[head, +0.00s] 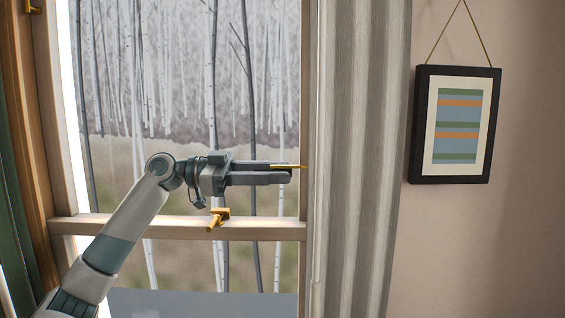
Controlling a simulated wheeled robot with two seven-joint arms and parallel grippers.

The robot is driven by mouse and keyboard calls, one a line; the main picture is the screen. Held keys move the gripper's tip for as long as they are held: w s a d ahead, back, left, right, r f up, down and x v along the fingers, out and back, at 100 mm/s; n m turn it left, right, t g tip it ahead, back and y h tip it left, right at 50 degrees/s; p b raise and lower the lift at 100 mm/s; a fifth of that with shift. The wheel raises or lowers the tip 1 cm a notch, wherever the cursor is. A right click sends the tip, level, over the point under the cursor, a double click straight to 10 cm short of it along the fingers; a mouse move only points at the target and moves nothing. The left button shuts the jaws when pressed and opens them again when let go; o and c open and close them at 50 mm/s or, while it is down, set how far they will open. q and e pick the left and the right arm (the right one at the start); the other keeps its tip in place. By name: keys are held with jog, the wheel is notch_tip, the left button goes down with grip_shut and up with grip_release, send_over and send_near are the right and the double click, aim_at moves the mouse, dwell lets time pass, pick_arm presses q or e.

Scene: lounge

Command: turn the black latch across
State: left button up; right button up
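I see no black latch; the fittings in view are brass coloured. A brass latch (218,217) sits on the wooden cross rail of the window, its handle pointing down and to the left. A thin brass piece (302,166) shows at the window's right stile, beside my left gripper's fingertips. My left gripper (291,172) reaches right across the window, above the rail latch and apart from it. Its two dark fingers lie close together, one above the other. I cannot tell whether they grip the thin brass piece or only overlap it. My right gripper is not in view.
A grey curtain (358,150) hangs just right of the fingertips. A black-framed striped picture (455,125) hangs on the wall farther right. Another brass fitting (33,5) is at the top left on the wooden frame. The wooden rail (270,230) runs below my gripper.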

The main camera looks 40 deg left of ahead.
pick_arm(q)
jog(key=shift+p+x, duration=0.3)
jog(key=shift+x, duration=0.55)
grip_shut()
